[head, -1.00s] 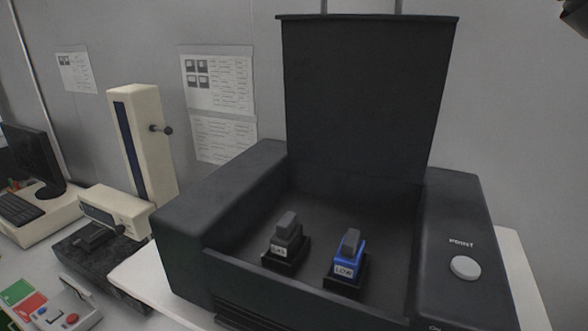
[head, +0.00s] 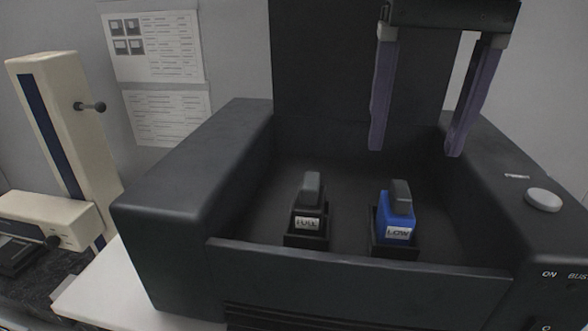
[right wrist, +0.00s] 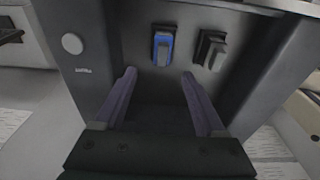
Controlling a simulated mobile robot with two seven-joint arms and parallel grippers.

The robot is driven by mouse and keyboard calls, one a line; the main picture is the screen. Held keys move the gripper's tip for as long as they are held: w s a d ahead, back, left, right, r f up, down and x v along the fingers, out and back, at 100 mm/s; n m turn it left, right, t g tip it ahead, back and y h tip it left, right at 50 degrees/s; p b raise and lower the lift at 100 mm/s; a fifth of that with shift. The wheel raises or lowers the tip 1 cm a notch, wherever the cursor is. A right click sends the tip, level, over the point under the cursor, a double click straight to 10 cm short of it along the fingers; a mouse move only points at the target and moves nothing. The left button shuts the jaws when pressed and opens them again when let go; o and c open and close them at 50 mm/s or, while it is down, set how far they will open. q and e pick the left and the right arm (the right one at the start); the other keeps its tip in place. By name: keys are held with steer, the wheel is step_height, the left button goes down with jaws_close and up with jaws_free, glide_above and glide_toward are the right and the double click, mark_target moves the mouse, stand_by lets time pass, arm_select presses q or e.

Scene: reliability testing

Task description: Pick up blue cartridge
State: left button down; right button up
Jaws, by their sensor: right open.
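The blue cartridge (head: 397,217) has a grey top and a label reading LOW. It stands upright in a dark holder inside the open black printer (head: 190,170), on the right. My right gripper (head: 414,152) is open and empty, above and behind the cartridge in the head view, with its fingers pointing down. In the right wrist view the blue cartridge (right wrist: 162,48) lies ahead of the fingers (right wrist: 158,85), apart from them. My left gripper is not in view.
A black cartridge (head: 308,213) stands in a holder left of the blue one. The printer's side walls, front wall (head: 350,268) and raised lid (head: 320,70) surround the bay. A round button (head: 543,200) is on the right side. A cream instrument (head: 62,130) stands left.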

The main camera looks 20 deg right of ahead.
mark_target(402, 189)
step_height(402, 189, down, 2)
steer(key=shift+f+p, duration=0.2)
steer(key=shift+p, duration=0.45)
steer(key=f+p, duration=0.2)
steer(key=p, duration=0.1)
steer(key=shift+s+a+f, duration=0.2)
step_height(402, 189, down, 2)
steer(key=shift+w+f+p, duration=0.15)
steer(key=shift+p, duration=0.35)
steer(key=shift+f, duration=0.3)
steer(key=shift+d, duration=0.1)
jaws_close()
